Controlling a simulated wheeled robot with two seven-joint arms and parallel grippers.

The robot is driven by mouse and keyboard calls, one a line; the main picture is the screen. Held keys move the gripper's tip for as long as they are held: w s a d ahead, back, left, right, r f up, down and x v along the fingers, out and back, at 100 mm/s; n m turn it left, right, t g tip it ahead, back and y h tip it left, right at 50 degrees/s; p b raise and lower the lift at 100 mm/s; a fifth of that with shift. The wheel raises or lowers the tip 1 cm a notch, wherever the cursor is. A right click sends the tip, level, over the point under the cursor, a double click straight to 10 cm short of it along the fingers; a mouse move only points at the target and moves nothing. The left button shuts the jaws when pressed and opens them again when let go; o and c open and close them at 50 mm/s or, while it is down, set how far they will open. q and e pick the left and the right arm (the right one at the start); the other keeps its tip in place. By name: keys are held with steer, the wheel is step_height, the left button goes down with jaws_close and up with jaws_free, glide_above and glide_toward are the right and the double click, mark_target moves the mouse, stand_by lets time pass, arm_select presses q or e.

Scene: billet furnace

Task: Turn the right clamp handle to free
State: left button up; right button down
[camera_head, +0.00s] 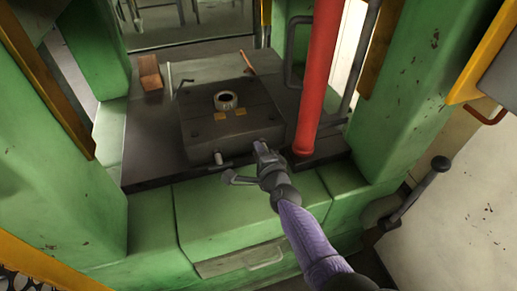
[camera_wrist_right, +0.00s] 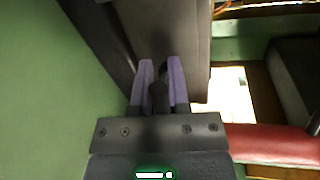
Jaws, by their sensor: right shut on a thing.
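A dark grey die block (camera_head: 205,132) with a round ring (camera_head: 225,100) on top sits on the bed between the green columns. My right arm reaches in from the lower right, and its gripper (camera_head: 262,152) is at the block's front edge, near the right corner. In the right wrist view, the two purple fingers of this gripper (camera_wrist_right: 161,76) are shut on a dark clamp handle (camera_wrist_right: 158,97) beside the block. The gripper hides most of this handle in the head view. A short grey clamp end (camera_head: 218,158) shows further left on the front edge. My left gripper is out of view.
A red vertical cylinder (camera_head: 318,75) stands just right of the block, close to my right gripper. Green columns (camera_head: 415,85) flank the bed. A black-knobbed lever (camera_head: 415,194) is at the right. A small brown block (camera_head: 150,72) lies at the back left.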

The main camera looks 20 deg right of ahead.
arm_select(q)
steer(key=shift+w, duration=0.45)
arm_select(e)
steer(key=shift+f+n, duration=0.15)
steer(key=shift+n, duration=0.35)
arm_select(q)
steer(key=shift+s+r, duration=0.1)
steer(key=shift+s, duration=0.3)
arm_select(e)
steer(key=c, duration=0.6)
jaws_free()
steer(key=shift+d, duration=0.1)
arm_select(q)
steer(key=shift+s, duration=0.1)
